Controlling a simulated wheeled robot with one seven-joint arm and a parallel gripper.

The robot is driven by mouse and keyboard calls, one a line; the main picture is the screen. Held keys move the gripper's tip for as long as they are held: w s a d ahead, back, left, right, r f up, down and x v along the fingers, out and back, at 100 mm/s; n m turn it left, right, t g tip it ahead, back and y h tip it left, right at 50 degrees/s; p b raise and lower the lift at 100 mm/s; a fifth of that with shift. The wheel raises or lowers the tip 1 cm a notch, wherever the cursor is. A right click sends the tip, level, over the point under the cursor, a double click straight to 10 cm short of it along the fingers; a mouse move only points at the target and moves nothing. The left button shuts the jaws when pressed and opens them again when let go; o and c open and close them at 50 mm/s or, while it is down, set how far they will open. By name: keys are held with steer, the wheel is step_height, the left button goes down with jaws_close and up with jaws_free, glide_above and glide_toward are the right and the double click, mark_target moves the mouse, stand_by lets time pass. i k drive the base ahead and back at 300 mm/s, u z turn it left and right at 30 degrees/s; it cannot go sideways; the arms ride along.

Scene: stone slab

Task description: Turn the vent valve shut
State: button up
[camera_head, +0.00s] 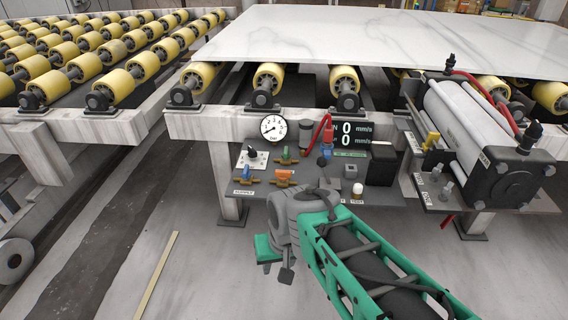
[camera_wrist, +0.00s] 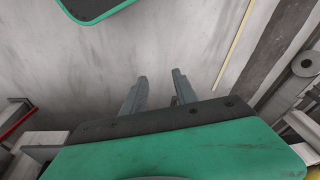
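Small valves with coloured handles sit on a grey panel below the roller frame in the head view. One has a blue handle (camera_head: 246,173) above a label that seems to read SUPPLY. One has an orange handle (camera_head: 283,176) with a label below it, too small to read. One has a green handle (camera_head: 286,154). I cannot tell from the labels which is the vent valve. My gripper (camera_head: 287,274) hangs in front of and below the panel, apart from the valves. In the wrist view its two fingers (camera_wrist: 160,76) are spread with nothing between them, over the floor.
A round gauge (camera_head: 273,128), a black knob (camera_head: 252,153) and a display (camera_head: 352,134) are around the panel. A marble slab (camera_head: 380,38) lies on yellow rollers above. The floor in front is mostly clear.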

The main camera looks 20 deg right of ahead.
mark_target(283, 175)
steer(key=u, duration=0.35)
steer(key=i, duration=0.95)
steer(key=u, duration=0.8)
